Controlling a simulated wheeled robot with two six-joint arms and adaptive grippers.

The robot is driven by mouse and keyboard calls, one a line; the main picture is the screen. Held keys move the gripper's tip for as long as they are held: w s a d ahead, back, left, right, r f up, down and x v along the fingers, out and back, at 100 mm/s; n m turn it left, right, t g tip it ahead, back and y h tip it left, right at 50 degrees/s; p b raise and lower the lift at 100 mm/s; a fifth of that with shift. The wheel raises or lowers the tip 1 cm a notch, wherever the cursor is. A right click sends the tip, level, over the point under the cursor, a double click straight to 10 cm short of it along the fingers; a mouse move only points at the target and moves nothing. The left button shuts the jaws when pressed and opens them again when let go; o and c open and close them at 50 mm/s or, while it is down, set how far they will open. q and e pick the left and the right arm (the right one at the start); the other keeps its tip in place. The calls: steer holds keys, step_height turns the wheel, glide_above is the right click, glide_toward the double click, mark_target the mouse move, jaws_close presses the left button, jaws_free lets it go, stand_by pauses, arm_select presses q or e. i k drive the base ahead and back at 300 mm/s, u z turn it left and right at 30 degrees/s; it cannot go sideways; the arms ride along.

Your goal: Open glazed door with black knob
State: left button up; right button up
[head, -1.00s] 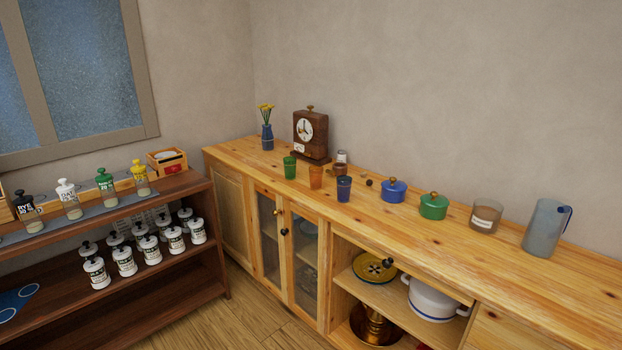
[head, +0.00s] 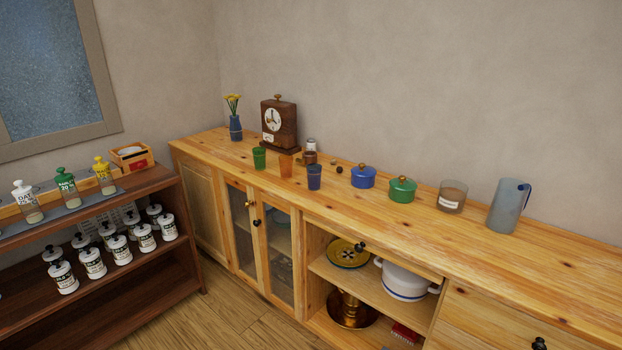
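Two narrow glazed doors with wooden frames stand side by side in the front of the long pine cabinet, and both look shut. The right glazed door (head: 263,262) has a black knob (head: 257,223) high on its left edge. The left glazed door (head: 229,207) has a knob (head: 250,204) on its right edge that looks brass-coloured. Blurred shapes show through the panes. Neither of my grippers is in view.
A dark wooden shelf (head: 190,262) with several jars stands to the left, with bare floor (head: 225,310) between. Right of the doors is an open compartment holding a white pot (head: 405,281). Cups, lidded pots and a clock (head: 279,122) stand on the cabinet top.

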mark_target(260, 197)
steer(key=u, duration=0.4)
steer(key=i, duration=1.45)
steer(key=z, duration=0.65)
steer(key=i, duration=0.7)
steer(key=z, duration=0.7)
